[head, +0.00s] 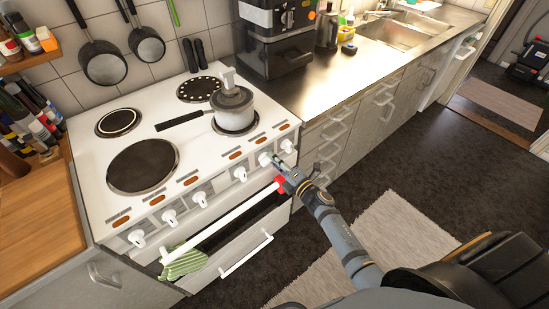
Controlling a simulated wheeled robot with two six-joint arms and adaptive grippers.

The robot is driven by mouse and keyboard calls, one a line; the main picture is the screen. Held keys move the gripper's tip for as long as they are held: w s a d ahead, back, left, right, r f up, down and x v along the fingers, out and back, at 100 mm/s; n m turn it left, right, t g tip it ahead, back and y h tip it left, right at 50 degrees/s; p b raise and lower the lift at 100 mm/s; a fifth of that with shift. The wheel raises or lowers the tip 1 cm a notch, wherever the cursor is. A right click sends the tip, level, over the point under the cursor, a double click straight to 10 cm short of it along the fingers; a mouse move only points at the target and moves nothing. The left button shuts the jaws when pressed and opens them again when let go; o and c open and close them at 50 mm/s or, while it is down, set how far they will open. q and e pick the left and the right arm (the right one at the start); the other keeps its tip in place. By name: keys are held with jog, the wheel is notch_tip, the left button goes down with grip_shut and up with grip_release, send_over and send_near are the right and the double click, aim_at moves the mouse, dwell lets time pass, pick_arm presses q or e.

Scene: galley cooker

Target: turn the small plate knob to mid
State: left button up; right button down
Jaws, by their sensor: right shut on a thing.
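The white cooker (85,160) has a row of white knobs along its front panel. My right gripper (272,159) reaches the panel from the lower right and is shut on the white knob (264,158) second from the right end. The fingers partly cover this knob, and its pointer direction is too small to read. The rightmost knob (287,146) is just beside the gripper, and another knob (240,174) is to its left. A small dark plate (119,122) is at the back left of the hob. My left gripper is not in view.
A lidded saucepan (232,100) stands on the right front plate, its handle pointing left. The white oven handle (225,219) runs below the knobs, with a green striped towel (183,262) at its left end. Drawers and a steel counter (345,72) continue right.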

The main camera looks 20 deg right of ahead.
jog(key=shift+w+r+m, duration=0.15)
jog(key=shift+m, duration=0.35)
dwell(0.3)
jog(key=c, duration=1.3)
grip_release()
jog(key=shift+o, duration=0.4)
jog(key=shift+a+f, duration=0.1)
jog(key=shift+f, duration=0.15)
jog(key=v, duration=1.2)
jog(key=shift+r, duration=0.1)
